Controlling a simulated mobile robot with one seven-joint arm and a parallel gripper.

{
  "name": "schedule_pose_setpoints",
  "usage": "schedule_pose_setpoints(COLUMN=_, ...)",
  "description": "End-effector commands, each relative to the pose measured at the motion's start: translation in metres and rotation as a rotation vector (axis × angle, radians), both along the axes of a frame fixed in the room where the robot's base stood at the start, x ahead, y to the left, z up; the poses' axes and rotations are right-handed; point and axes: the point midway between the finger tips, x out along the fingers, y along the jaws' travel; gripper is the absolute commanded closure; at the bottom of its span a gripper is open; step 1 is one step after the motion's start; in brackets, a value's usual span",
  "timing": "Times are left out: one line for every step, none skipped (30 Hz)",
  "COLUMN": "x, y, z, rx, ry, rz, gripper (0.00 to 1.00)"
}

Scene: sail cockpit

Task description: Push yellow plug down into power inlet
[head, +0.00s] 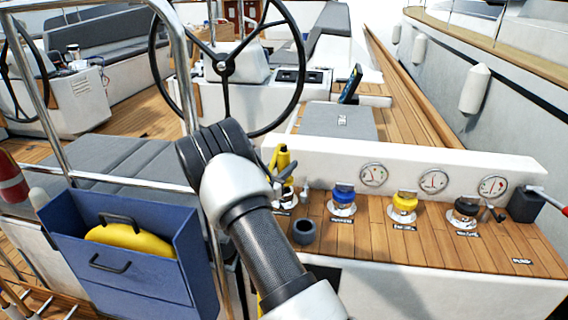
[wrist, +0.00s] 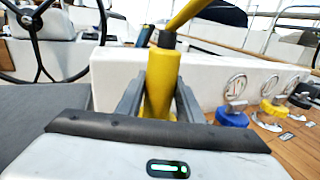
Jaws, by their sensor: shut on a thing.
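The yellow plug (head: 284,158) stands roughly upright at the left end of the teak ledge. In the wrist view the plug (wrist: 161,82) sits between my two grey fingers, with a dark collar and a yellow cable (wrist: 190,14) leading off its top to the upper right. My gripper (head: 280,172) is shut on the plug; my arm hides part of it in the head view. A chrome fitting (head: 288,199), likely the power inlet, shows just below the plug. Whether the plug's lower end is inside it, I cannot tell.
Blue (head: 343,198), yellow (head: 404,203) and black (head: 466,210) capped fittings stand along the ledge to the right, below round gauges. A dark cup (head: 304,232) is close by. A steering wheel (head: 224,68) and steel rail (head: 187,75) stand behind and left. A blue bin (head: 150,280) holds something yellow.

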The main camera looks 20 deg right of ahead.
Motion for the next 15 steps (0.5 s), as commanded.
schedule_pose_setpoints(x=0.0, y=0.0, z=-0.008, rx=-0.001, ry=-0.002, rz=-0.001, gripper=0.98)
schedule_pose_setpoints(x=0.0, y=0.0, z=-0.011, rx=-0.001, ry=-0.002, rz=-0.001, gripper=0.98)
schedule_pose_setpoints(x=0.0, y=0.0, z=-0.015, rx=-0.002, ry=-0.003, rz=-0.001, gripper=0.98)
schedule_pose_setpoints(x=0.0, y=0.0, z=-0.017, rx=-0.001, ry=-0.003, rz=-0.001, gripper=0.98)
schedule_pose_setpoints(x=0.0, y=0.0, z=-0.019, rx=-0.001, ry=-0.003, rz=-0.001, gripper=0.98)
schedule_pose_setpoints(x=0.0, y=-0.001, z=-0.021, rx=-0.001, ry=-0.003, rz=-0.001, gripper=0.98)
schedule_pose_setpoints(x=0.0, y=-0.001, z=-0.022, rx=-0.001, ry=-0.003, rz=-0.001, gripper=0.98)
schedule_pose_setpoints(x=0.0, y=-0.001, z=-0.023, rx=-0.001, ry=-0.003, rz=-0.001, gripper=0.98)
schedule_pose_setpoints(x=0.0, y=-0.001, z=-0.024, rx=-0.001, ry=-0.003, rz=-0.001, gripper=0.98)
schedule_pose_setpoints(x=0.0, y=-0.001, z=-0.024, rx=-0.001, ry=-0.003, rz=-0.001, gripper=0.98)
schedule_pose_setpoints(x=0.0, y=-0.001, z=-0.024, rx=-0.001, ry=-0.003, rz=-0.001, gripper=0.98)
schedule_pose_setpoints(x=0.0, y=-0.001, z=-0.024, rx=-0.001, ry=-0.003, rz=-0.001, gripper=0.98)
schedule_pose_setpoints(x=0.0, y=-0.001, z=-0.024, rx=-0.001, ry=-0.003, rz=-0.001, gripper=0.98)
schedule_pose_setpoints(x=0.0, y=-0.001, z=-0.024, rx=-0.001, ry=-0.003, rz=-0.001, gripper=0.98)
schedule_pose_setpoints(x=0.0, y=-0.001, z=-0.023, rx=-0.001, ry=-0.003, rz=-0.001, gripper=0.98)
